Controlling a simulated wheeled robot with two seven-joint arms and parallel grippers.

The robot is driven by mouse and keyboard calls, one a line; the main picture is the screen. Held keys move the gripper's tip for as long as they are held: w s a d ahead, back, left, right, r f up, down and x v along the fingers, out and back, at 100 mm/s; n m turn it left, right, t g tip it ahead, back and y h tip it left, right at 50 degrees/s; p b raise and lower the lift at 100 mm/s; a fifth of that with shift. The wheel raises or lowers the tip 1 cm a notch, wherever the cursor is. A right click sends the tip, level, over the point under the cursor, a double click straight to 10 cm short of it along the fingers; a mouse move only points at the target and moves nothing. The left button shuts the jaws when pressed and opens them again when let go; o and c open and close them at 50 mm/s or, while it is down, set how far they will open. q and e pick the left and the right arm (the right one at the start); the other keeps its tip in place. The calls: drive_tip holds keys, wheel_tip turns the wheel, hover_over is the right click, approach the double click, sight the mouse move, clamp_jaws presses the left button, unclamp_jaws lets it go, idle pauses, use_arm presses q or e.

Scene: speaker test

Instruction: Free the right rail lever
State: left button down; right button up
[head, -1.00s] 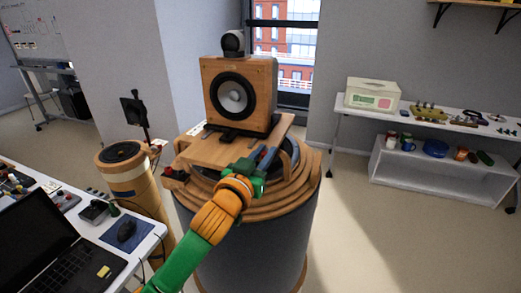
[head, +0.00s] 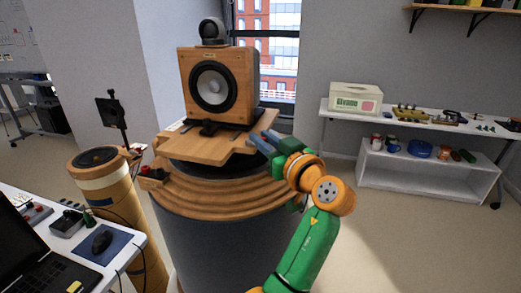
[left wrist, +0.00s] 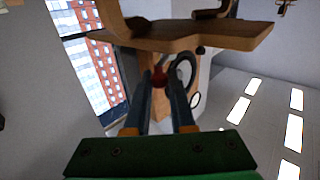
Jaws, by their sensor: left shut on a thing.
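The speaker (head: 222,82) stands on a wooden board (head: 205,146) above a ringed wooden drum top (head: 230,195). My left gripper (head: 262,139) is at the board's right edge, its blue-grey fingers pointing toward it. In the left wrist view, my left gripper (left wrist: 160,74) is shut on a small red knob (left wrist: 159,78), which I take to be the right rail lever's, under the wooden board (left wrist: 190,38). The lever's arm is mostly hidden. Another red knob (head: 147,169) shows at the drum's left side. My right gripper is not in view.
A tan cylinder (head: 105,185) stands left of the drum. A desk with a laptop (head: 30,255) and a mouse (head: 102,241) is at the lower left. A white shelf table (head: 400,116) stands at the right. The floor between drum and shelf is clear.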

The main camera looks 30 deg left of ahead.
use_arm(q)
drive_tip(key=shift+w+n+g+y+b, duration=0.3)
drive_tip(key=shift+n+g+y, duration=0.25)
drive_tip(key=shift+g, duration=0.35)
drive_tip(key=c, duration=1)
unclamp_jaws()
drive_tip(key=shift+o, duration=1.2)
drive_tip(key=shift+a+f, duration=0.1)
drive_tip(key=shift+a, duration=0.05)
drive_tip(key=b+v, duration=0.3)
drive_tip(key=v, duration=0.4)
drive_tip(key=shift+w, duration=0.1)
